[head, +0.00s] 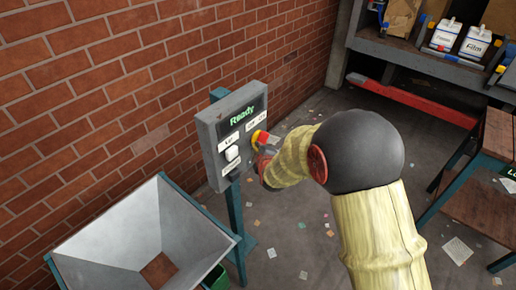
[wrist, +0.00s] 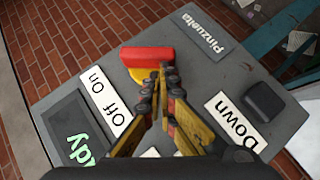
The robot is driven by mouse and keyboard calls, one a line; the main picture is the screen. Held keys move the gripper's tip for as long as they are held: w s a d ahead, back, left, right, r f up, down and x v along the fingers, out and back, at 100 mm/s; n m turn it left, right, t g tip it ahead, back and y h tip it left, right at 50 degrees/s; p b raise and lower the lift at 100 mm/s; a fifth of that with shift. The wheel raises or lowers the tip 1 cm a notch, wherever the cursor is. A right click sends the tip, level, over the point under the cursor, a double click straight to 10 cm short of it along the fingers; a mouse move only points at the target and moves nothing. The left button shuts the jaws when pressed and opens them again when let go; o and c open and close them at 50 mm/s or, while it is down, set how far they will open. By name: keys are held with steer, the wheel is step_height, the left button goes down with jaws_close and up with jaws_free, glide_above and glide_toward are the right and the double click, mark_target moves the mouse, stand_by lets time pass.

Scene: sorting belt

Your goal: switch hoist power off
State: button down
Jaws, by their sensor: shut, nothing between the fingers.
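The hoist's grey control box (head: 212,150) stands on a teal post by the brick wall and fills much of the wrist view (wrist: 60,100). Its screen (head: 242,116) reads "Ready" in green. A red switch handle on a yellow base (head: 260,136) sits beside the "Off On" label; the red handle (wrist: 147,57) is clear in the wrist view. I cannot tell which setting it points to. My gripper (wrist: 162,75) is shut and empty, its fingertips right at the switch, over part of the yellow base. Whether they touch the handle is unclear.
A dark push button (wrist: 265,101) sits by the "Down" label (wrist: 235,121). A metal hopper (head: 110,240) stands left of the post. A shelf (head: 420,55) with white containers is at the back right, a table (head: 485,200) at the right. Paper scraps litter the floor.

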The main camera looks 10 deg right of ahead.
steer(key=shift+a+f+n+t+h+b, duration=0.1)
steer(key=shift+f+n+t+h+b, duration=0.5)
steer(key=shift+b, duration=1.45)
steer(key=shift+f+n+t+b, duration=0.3)
steer(key=shift+t+b, duration=0.1)
steer(key=shift+b, duration=0.8)
steer(key=shift+f+n+t+h+b, duration=0.45)
steer(key=shift+n+t+b, duration=0.4)
steer(key=shift+b, duration=1.45)
steer(key=shift+w+d+f+n+t+b, duration=0.15)
steer(key=shift+f+n+t+b, duration=0.4)
steer(key=shift+b, duration=1.1)
steer(key=shift+d+f+n+t+b, duration=0.2)
steer(key=shift+n+t+b, duration=0.6)
steer(key=shift+b, duration=0.85)
steer(key=shift+w+d+f+b, duration=0.15)
steer(key=shift+f+b, duration=0.15)
steer(key=shift+b, duration=0.5)
